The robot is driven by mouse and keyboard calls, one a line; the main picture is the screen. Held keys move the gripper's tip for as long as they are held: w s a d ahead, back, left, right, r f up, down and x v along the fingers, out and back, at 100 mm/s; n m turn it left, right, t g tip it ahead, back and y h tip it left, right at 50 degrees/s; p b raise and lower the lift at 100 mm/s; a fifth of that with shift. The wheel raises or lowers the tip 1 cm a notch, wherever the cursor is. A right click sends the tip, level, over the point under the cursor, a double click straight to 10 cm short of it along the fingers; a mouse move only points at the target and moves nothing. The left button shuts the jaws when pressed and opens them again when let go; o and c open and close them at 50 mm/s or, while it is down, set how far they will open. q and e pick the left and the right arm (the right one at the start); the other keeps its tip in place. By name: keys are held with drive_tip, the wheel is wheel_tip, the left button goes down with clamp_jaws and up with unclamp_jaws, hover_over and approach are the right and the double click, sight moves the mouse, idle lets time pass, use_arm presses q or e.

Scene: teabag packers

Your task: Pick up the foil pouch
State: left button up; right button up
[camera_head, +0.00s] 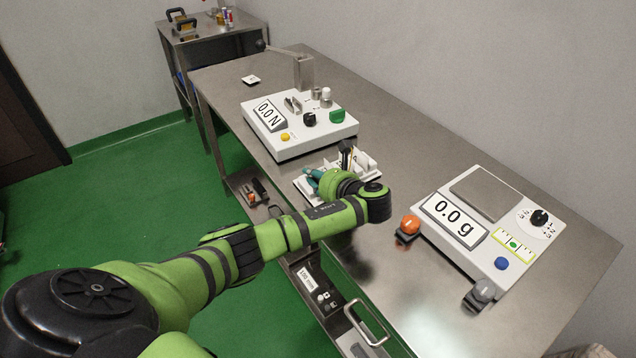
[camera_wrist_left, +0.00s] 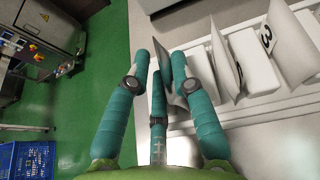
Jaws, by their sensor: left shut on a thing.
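My left gripper (camera_head: 313,177) is at the white rack (camera_head: 309,190) in the middle of the table, partly hidden by its own wrist in the head view. In the left wrist view its teal fingers (camera_wrist_left: 160,70) are closed around a thin grey sheet-like piece, which looks like the foil pouch (camera_wrist_left: 165,58). The pouch stands upright between the fingers at the left end of the rack's row. In the head view I cannot make the pouch out. Whether it is clear of the rack floor I cannot tell. My right gripper is not in view.
White packets, one marked 3 (camera_wrist_left: 267,38), stand in the rack beside the fingers. A force tester (camera_head: 300,125) stands behind the rack. A scale reading 0.0 g (camera_head: 455,220) stands to the right, with an orange knob (camera_head: 410,224) near it.

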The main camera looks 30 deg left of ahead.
use_arm(q)
drive_tip(key=shift+d, duration=0.1)
drive_tip(key=shift+w+r, duration=0.1)
drive_tip(key=shift+r, duration=0.25)
drive_tip(key=r, duration=0.3)
drive_tip(key=shift+s+r, duration=0.25)
drive_tip(key=shift+r, duration=0.1)
drive_tip(key=shift+c, duration=1.3)
drive_tip(key=s, duration=0.1)
drive_tip(key=s+r, duration=0.1)
drive_tip(key=s+r+p, duration=0.1)
drive_tip(key=shift+s+d, duration=0.1)
drive_tip(key=shift+d, duration=0.15)
clamp_jaws()
drive_tip(key=s+d+r+p, duration=0.1)
drive_tip(key=s+r+p, duration=0.35)
drive_tip(key=s, duration=0.25)
drive_tip(key=s+d+r+m+t+h, duration=0.1)
drive_tip(key=s+d+r+m+t, duration=0.1)
drive_tip(key=d, duration=0.6)
drive_tip(key=s+d+r+m+t+h, duration=0.1)
drive_tip(key=s+d+r+t, duration=0.1)
drive_tip(key=s+d+r, duration=0.3)
drive_tip(key=d, duration=0.3)
drive_tip(key=shift+s+d+r+m+p, duration=0.15)
drive_tip(key=shift+d+m+p, duration=0.15)
drive_tip(key=shift+m+p, duration=0.1)
